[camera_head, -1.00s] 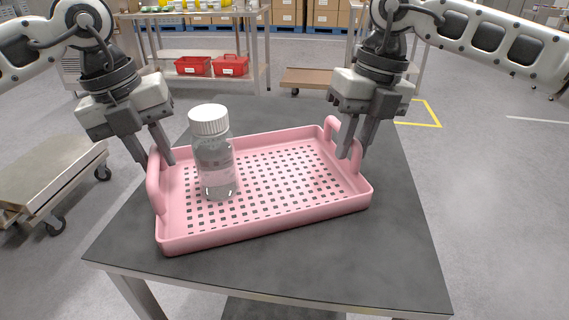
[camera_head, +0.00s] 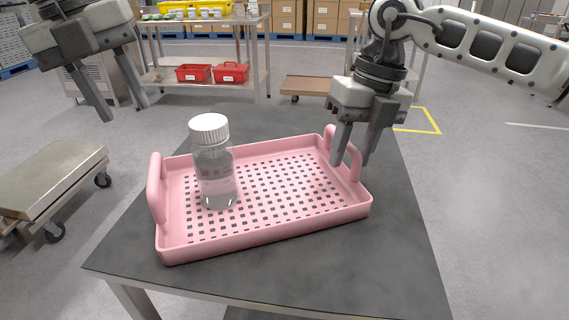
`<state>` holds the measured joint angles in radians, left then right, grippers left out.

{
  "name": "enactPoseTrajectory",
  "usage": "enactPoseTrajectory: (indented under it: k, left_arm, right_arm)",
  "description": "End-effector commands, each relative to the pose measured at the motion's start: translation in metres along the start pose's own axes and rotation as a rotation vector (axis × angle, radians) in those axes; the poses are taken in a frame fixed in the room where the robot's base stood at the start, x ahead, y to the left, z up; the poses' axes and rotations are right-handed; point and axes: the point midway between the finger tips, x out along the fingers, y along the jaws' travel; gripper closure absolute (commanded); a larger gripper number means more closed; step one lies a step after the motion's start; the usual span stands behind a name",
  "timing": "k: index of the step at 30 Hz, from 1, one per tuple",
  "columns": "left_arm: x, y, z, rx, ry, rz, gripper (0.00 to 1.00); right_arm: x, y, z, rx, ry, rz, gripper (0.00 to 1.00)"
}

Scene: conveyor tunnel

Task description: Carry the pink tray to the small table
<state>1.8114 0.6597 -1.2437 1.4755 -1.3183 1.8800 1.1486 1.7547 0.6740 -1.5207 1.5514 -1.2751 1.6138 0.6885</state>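The pink tray (camera_head: 256,231) rests on a dark-topped table (camera_head: 385,262), with a raised handle at its left and right ends. A clear bottle with a white lid (camera_head: 214,178) stands upright in the tray's left half. My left gripper (camera_head: 127,103) is open and empty, up and to the left of the tray, clear of the left handle (camera_head: 157,188). My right gripper (camera_head: 353,160) is at the right handle (camera_head: 341,158), its fingers apart on either side of it. I cannot tell whether they touch the handle.
A flat cart (camera_head: 50,178) stands on the floor at the left. A workbench behind holds two red bins (camera_head: 230,73) on its lower shelf. A low brown cart (camera_head: 307,86) stands behind the table. The floor at the right is clear.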

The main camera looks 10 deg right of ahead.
Motion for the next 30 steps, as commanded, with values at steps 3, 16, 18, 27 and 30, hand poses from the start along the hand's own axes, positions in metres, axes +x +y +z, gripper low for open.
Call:
enactPoseTrajectory:
  k: [3, 16, 18, 27, 30]
  left_arm:
    - [-0.010, 0.000, 0.000, 0.000, 0.000, 0.000, 0.64]
    - [-0.012, 0.000, 0.000, 0.001, 0.001, 0.000, 0.64]
    - [-0.012, 0.000, 0.000, 0.001, 0.001, 0.000, 0.64]
    - [-0.012, 0.000, 0.000, 0.001, 0.001, 0.000, 0.64]
    - [-0.012, 0.000, 0.000, 0.001, 0.001, 0.000, 0.64]
  right_arm:
    - [0.000, 0.000, 0.000, 0.000, 0.000, 0.000, 0.64]
    - [-0.070, 0.001, 0.001, 0.001, -0.004, 0.001, 0.64]
    - [-0.084, 0.001, 0.001, 0.000, -0.004, 0.000, 0.64]
    - [-0.118, 0.000, 0.000, 0.000, 0.000, 0.000, 0.64]
    - [-0.120, 0.000, 0.000, -0.001, 0.000, 0.000, 0.64]
